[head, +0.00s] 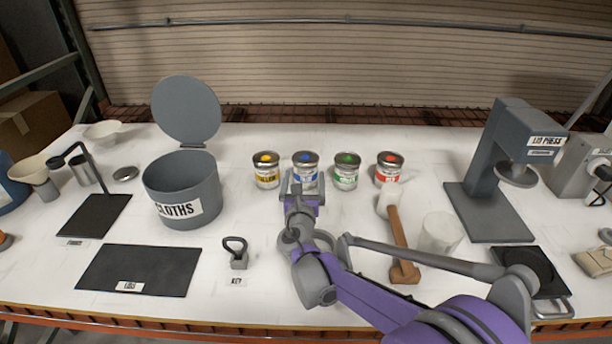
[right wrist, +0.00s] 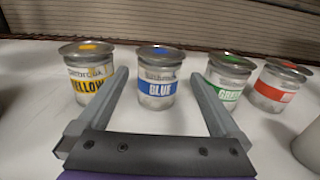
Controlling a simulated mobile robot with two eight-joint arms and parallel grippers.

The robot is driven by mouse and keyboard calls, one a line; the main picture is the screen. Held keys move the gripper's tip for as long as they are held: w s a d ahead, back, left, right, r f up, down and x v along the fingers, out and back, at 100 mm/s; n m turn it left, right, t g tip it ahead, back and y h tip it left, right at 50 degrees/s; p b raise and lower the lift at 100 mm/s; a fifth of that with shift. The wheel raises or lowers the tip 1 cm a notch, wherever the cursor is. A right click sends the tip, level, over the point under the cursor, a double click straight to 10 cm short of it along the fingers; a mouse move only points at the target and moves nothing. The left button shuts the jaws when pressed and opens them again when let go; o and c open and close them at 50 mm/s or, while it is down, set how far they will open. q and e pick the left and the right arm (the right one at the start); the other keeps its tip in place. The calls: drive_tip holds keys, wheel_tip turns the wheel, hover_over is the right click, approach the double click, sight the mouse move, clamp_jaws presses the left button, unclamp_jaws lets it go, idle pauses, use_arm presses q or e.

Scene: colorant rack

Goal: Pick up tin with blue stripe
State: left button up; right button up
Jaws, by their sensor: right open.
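The tin with the blue stripe (head: 305,166) stands upright in a row of tins at the back middle of the table. In the right wrist view the blue tin (right wrist: 158,80) shows its BLUE label and a blue dot on its lid. My right gripper (head: 304,184) is open and empty, just in front of the blue tin. In the right wrist view its fingers (right wrist: 158,86) point toward the tin, one on each side of it in the picture; I cannot tell whether the tin is between them. My left gripper is not in view.
A yellow tin (head: 266,172) stands left of the blue one; a green tin (head: 346,172) and a red tin (head: 390,168) stand right. A CLOTHS bin (head: 176,190) stands left, a lid press (head: 492,160) right.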

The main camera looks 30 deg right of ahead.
sight(305, 169)
drive_tip(key=x, duration=0.4)
drive_tip(key=shift+w+r, duration=0.1)
drive_tip(key=shift+w, duration=0.1)
drive_tip(key=shift+x, duration=3.2)
drive_tip(key=shift+s, duration=0.1)
drive_tip(key=c, duration=1.3)
drive_tip(key=shift+r+p, duration=0.15)
drive_tip(key=shift+p, duration=0.15)
